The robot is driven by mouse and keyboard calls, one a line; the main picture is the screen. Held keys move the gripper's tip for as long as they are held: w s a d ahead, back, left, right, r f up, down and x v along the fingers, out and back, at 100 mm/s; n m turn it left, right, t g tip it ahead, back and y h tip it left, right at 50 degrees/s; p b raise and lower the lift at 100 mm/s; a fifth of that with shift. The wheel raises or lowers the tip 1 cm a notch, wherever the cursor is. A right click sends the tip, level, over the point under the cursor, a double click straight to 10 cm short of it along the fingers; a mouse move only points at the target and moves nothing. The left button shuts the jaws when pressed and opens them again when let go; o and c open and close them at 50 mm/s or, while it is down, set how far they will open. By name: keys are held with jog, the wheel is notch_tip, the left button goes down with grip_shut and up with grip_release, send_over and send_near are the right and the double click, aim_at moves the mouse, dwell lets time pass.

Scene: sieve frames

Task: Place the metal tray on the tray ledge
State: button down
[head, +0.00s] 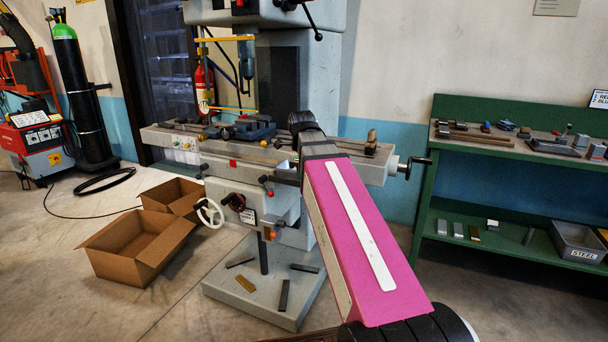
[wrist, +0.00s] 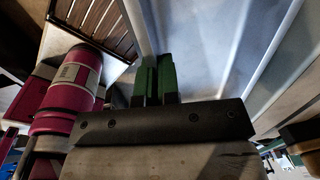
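My gripper (wrist: 156,80) shows in the wrist view. Its two green fingers are side by side with almost no gap, and I see nothing clearly held between them. A large pale grey metal surface with long folds (wrist: 205,45) fills the view beyond the fingertips. I cannot tell whether it is the metal tray or part of the machine, or whether the fingers touch it. In the head view my pink arm reaches toward the milling machine (head: 255,198) and hides my gripper. I cannot make out the metal tray or the tray ledge for sure there.
Two cardboard boxes (head: 136,248) stand on the floor left of the machine. Metal bars lie on its base (head: 245,300). A green bench (head: 419,222) at the right holds parts and a grey bin marked STEEL (head: 580,243). A gas cylinder (head: 82,100) stands far left.

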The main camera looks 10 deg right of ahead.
jog(key=c, duration=1.4)
grip_release()
jog(key=shift+o, duration=0.2)
jog(key=shift+f, duration=0.1)
jog(key=shift+s, duration=0.15)
notch_tip(320, 180, up, 12)
jog(key=shift+s+a+r, duration=0.2)
jog(key=shift+s+a, duration=0.15)
